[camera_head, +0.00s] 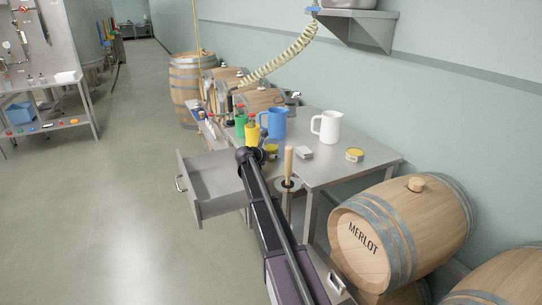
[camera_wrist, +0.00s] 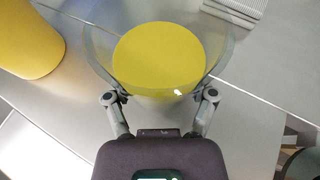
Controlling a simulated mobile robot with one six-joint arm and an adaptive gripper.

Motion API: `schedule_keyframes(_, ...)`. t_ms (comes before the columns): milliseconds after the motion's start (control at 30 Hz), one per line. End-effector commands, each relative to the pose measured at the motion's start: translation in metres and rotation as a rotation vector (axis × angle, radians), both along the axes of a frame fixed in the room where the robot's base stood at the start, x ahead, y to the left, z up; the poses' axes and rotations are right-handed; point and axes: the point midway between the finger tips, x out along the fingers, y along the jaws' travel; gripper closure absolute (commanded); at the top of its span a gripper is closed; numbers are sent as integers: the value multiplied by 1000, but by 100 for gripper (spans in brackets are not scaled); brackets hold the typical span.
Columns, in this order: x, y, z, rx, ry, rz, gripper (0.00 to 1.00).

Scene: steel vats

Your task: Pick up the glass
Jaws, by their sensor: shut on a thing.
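The glass (camera_wrist: 96,50) is clear and round and fills the upper middle of the wrist view. A flat yellow disc shows in it or through it; I cannot tell which. My gripper (camera_wrist: 158,95) is shut on the glass, with one finger on each side of its near wall. In the head view my gripper (camera_head: 260,153) is at the left edge of the steel table, close to a yellow bottle (camera_head: 252,133). The glass cannot be made out clearly there, as my arm and gripper cover that spot.
The steel table (camera_head: 345,168) holds a blue jug (camera_head: 277,123), a white jug (camera_head: 327,127), a green container (camera_head: 241,124), a grey block (camera_head: 304,153) and a yellow-topped tin (camera_head: 354,155). An open drawer (camera_head: 213,178) juts out left.

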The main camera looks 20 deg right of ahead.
Motion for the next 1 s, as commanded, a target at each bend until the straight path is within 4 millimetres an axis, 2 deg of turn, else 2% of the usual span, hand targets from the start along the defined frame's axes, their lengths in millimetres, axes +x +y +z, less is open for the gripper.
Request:
schedule_keyframes(467,0,1,14,-1,0,1,88)
schedule_keyframes(1000,0,1,43,-1,0,1,88)
